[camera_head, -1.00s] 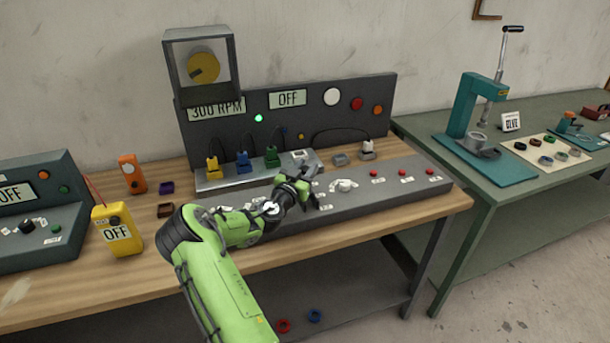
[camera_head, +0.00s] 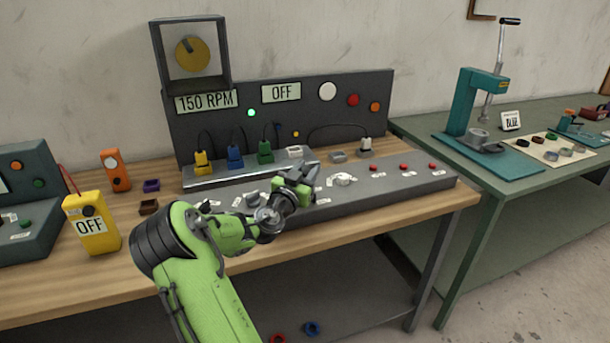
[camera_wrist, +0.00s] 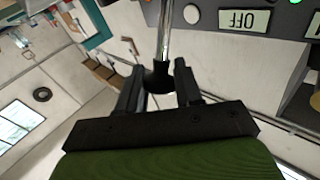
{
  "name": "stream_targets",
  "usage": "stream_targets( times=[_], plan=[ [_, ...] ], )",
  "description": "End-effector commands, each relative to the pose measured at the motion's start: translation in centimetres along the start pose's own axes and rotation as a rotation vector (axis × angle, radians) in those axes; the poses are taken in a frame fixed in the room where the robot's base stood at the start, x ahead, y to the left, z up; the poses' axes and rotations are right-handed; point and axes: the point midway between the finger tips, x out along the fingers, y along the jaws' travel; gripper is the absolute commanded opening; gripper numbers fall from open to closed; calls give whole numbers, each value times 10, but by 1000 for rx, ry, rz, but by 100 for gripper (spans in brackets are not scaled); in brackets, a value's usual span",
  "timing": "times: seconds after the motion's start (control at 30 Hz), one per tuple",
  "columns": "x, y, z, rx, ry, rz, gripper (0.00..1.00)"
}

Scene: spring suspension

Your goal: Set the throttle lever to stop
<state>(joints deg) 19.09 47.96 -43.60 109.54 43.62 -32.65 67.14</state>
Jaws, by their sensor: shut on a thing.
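The throttle lever (camera_wrist: 165,38) shows in the wrist view as a metal rod ending in a black knob. My gripper (camera_wrist: 159,82) is shut on the knob, with one finger on each side. In the head view my gripper (camera_head: 303,180) is over the middle of the grey console (camera_head: 405,180) and hides most of the lever there. The stop marking cannot be made out. The speed display (camera_head: 206,101) reads 150 RPM, and the display (camera_head: 281,92) beside it reads OFF.
A yellow dial in a dark frame (camera_head: 192,54) stands above the panel. Colored plugs, including a blue one (camera_head: 235,158), stand behind my gripper. A white knob (camera_head: 341,180) and red buttons lie to its right. A yellow meter (camera_head: 91,224) stands at left.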

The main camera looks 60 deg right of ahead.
Motion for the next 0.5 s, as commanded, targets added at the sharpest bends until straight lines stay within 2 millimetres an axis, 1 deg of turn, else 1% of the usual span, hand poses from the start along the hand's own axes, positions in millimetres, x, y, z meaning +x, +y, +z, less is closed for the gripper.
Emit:
stream_targets(
  times=[0.03, 0.37, 0.4, 0.5],
  plan=[
    [0, 4, -3, -6, 7, 11, 0],
    [1, 5, -5, -6, 9, 12, 0],
    [1, 5, -5, -6, 9, 13, 36],
    [1, 5, -5, -5, 9, 12, 51]
  ],
)
